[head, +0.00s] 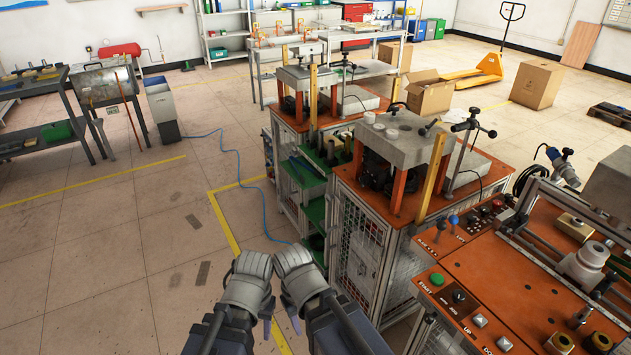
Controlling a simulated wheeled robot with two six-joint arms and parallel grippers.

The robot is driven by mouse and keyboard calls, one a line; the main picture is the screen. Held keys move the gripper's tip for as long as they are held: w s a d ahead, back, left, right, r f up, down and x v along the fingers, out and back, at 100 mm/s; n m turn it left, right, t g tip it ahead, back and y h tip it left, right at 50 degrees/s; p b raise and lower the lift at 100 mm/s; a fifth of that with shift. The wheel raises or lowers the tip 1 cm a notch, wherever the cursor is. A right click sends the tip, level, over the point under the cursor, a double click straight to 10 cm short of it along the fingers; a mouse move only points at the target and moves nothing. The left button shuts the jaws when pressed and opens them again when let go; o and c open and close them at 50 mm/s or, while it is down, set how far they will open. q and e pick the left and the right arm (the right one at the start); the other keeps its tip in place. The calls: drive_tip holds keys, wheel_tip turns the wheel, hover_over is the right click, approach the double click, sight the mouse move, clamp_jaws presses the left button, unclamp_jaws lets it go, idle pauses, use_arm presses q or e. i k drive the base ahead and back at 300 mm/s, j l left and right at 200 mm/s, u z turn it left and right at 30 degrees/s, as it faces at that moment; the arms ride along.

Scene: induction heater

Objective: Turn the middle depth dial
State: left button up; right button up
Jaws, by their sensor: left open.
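I cannot make out which part is the middle depth dial. A black knob (459,296) sits on the orange control panel (480,262) at the right, between a green button and grey buttons. Small red and dark knobs (490,212) are on the orange bench top farther back. My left gripper (267,322) is low in the middle, over the floor, open and touching nothing I can see. My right gripper (295,322) is close beside it; its fingers are mostly hidden by the wrist and arm. Both are apart from the panel, to its left.
A caged machine (360,240) with an orange top stands just right of my grippers. Another similar machine (300,110) is behind it. A blue hose (240,165) lies on the floor. Open floor (110,260) lies to the left. Cardboard boxes (537,84) stand at the back.

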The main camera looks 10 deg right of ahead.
sight(365, 180)
drive_tip(key=i+u, duration=0.15)
drive_tip(key=u, duration=0.45)
drive_tip(key=i, duration=4.8)
drive_tip(key=z, duration=5.05)
drive_tip(key=j+z, duration=0.55)
drive_tip(key=i+l, duration=0.05)
